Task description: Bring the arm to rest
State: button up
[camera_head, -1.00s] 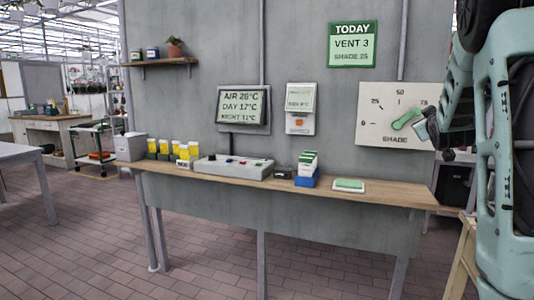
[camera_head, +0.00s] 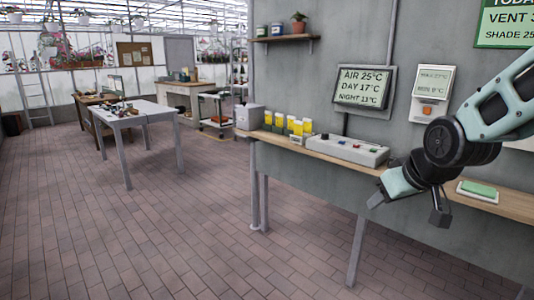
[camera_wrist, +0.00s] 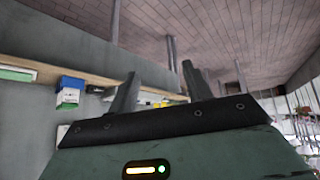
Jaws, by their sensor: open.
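My gripper (camera_head: 408,203) is in the head view at the right, in front of the wall shelf's right part. In that view it points down and its fingers stand apart with nothing between them. In the wrist view my gripper (camera_wrist: 158,85) shows two dark fingers spread apart and empty. My arm comes in from the right edge and hides part of the shelf and the dial panel, of which only a sliver shows.
The wooden wall shelf (camera_head: 330,157) carries a grey control box (camera_head: 346,150), yellow-topped jars (camera_head: 290,124) and a green pad (camera_head: 478,190). A blue box (camera_wrist: 70,88) shows in the wrist view. A white table (camera_head: 130,112) stands at the left. The brick floor between is clear.

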jog(key=s+a+f+n+g, duration=0.1)
jog(key=s+a+g, duration=0.1)
jog(key=s+a, duration=0.3)
jog(key=s+a+f+n+g+p, duration=0.1)
jog(key=s+a, duration=0.4)
jog(key=s, duration=0.7)
jog(key=s+a+f+n+g+p, duration=0.1)
jog(key=s+a+n+g, duration=0.2)
jog(key=s, duration=0.5)
jog(key=shift+s+a+f+g, duration=0.35)
jog(key=shift+a+g, duration=0.35)
jog(key=shift+a, duration=0.35)
jog(key=shift+c, duration=1.4)
jog(key=shift+w+d, duration=0.1)
jog(key=shift+d, duration=0.05)
